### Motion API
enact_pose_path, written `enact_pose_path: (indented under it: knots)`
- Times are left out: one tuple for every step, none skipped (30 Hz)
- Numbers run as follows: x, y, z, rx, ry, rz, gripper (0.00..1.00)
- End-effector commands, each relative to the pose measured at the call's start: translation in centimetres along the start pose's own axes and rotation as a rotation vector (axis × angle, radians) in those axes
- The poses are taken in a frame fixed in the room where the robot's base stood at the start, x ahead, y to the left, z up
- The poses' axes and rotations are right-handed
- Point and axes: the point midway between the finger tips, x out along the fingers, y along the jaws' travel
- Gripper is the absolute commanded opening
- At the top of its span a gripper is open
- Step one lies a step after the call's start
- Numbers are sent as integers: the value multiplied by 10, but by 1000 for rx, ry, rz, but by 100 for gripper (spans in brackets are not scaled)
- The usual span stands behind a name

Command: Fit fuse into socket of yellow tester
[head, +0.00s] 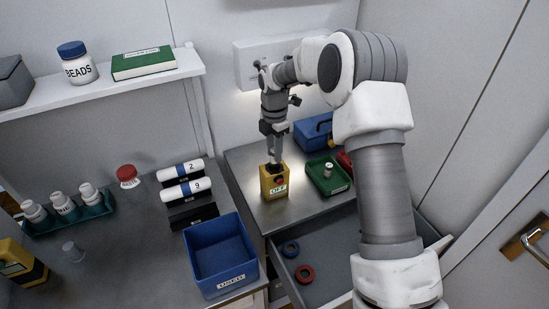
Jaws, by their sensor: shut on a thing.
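The yellow tester (273,186) stands on the metal counter, with a label that seems to read OFF and a red button on its front. My gripper (274,160) points down right above the tester's top. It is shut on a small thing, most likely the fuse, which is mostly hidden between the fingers. A dark part, perhaps the socket, shows at the tester's top just under the fingertips. I cannot tell whether the fuse is inside the socket or only above it.
A green tray (313,181) holding a small pale cylinder (328,170) sits right of the tester, with a blue case (312,132) behind. Below, an open drawer (330,262) holds blue and red rings. A blue USED bin (220,252) stands at left.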

Motion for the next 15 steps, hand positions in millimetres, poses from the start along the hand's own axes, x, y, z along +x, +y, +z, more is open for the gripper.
enact_pose_path:
  knots:
    - [7, -1, -1, -1, 2, -4, 0]
    - [12, -1, -1, -1, 2, -4, 0]
    - [18, -1, -1, -2, 2, -5, 0]
    - [22, -1, -1, -2, 2, -4, 0]
    - [26, -1, -1, -2, 2, -3, 0]
    - [30, -1, -1, -2, 2, -3, 0]
    - [32, -1, -1, -2, 1, -3, 0]
    - [33, 0, 0, -1, 1, -1, 0]
    - [33, 0, 0, -1, 0, 0, 0]
    - [33, 0, 0, -1, 0, 0, 0]
    - [33, 0, 0, -1, 0, 0, 0]
    - [33, 0, 0, -1, 0, 0, 0]
    - [33, 0, 0, -1, 1, 0, 0]
    - [33, 0, 0, -1, 1, -1, 0]
    - [34, -1, 0, -1, 1, -1, 0]
